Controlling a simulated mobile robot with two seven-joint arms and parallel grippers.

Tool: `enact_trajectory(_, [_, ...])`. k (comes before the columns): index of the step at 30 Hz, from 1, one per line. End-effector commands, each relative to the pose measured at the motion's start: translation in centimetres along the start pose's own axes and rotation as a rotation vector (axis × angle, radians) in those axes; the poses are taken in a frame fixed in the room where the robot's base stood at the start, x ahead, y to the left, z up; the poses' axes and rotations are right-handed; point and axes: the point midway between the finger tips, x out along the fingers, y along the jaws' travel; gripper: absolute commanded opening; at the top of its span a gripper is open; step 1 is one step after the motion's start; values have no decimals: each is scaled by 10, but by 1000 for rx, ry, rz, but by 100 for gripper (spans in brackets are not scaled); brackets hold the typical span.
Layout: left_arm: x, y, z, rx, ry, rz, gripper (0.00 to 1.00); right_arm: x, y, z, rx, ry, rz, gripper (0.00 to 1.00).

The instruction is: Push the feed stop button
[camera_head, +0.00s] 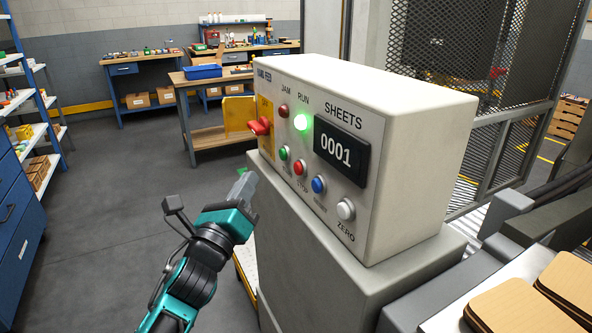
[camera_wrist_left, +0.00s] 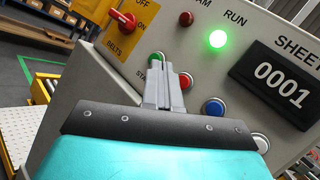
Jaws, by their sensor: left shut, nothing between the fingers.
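The cream control box (camera_head: 420,110) stands on a grey pedestal. Its red stop button (camera_head: 299,168) sits between a green start button (camera_head: 284,153) and a blue button (camera_head: 319,184). My left gripper (camera_head: 243,186) is shut and empty, in front of the box and to the lower left of the buttons. In the left wrist view its fingertips (camera_wrist_left: 168,72) appear between the green button (camera_wrist_left: 156,58) and the red stop button (camera_wrist_left: 186,80), which shows just right of them. I cannot tell the exact gap to the panel. My right gripper is not in view.
A red BELTS switch (camera_head: 260,126) juts out on a yellow plate at the panel's left. The green RUN lamp (camera_head: 303,122) is lit and the display (camera_head: 337,149) reads 0001. A white button (camera_head: 346,209) sits lower right. Open floor lies left of my arm.

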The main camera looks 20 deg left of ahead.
Motion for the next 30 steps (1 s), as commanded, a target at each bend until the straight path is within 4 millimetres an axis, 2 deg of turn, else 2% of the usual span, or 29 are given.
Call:
enact_trajectory(6, [23, -16, -17, -3, -2, -1, 0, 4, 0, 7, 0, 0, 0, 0])
enact_trajectory(12, [37, -27, -28, -2, 0, 1, 0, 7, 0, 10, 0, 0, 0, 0])
enact_trajectory(30, [44, -32, -32, 1, 0, 0, 0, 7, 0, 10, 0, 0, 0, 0])
